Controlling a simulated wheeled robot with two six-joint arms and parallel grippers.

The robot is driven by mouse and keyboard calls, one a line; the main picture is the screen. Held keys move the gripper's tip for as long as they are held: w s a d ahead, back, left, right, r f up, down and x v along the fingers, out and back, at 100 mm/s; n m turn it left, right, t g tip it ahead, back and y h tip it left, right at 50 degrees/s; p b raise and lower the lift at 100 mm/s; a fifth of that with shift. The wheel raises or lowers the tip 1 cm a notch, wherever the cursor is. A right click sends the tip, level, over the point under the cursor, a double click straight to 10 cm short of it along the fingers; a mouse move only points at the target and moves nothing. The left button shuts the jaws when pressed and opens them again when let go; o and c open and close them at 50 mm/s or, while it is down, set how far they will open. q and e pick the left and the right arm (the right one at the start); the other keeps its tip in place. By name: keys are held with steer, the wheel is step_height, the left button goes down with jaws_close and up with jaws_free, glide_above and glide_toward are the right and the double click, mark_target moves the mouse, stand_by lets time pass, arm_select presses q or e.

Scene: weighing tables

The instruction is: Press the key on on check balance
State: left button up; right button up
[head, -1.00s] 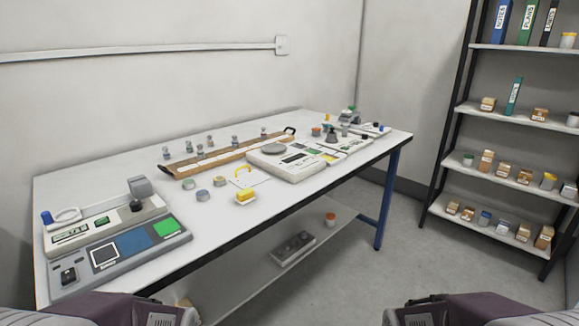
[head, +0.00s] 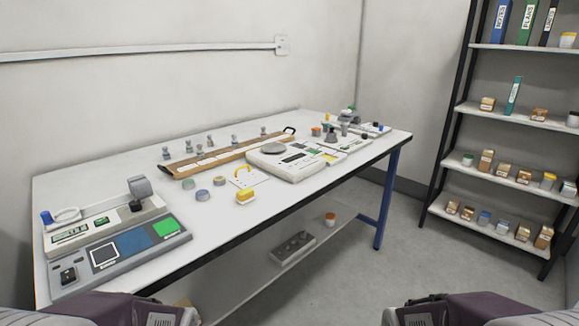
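A white balance (head: 284,164) with a round grey pan (head: 274,149) and a small dark display stands near the middle of the table; its key labels are too small to read. Another device (head: 115,254) sits at the table's left end, with a dark square, a blue panel and a green pad. A pale unit (head: 73,232) with a display lies behind it. I cannot tell from the labels which one is the check balance. My gripper fingertips are not in view.
The white table (head: 215,235) has a blue leg (head: 388,195) at right. A shelf rack (head: 510,182) stands at right. The floor between is clear.

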jaws_close()
stand_by(1.6)
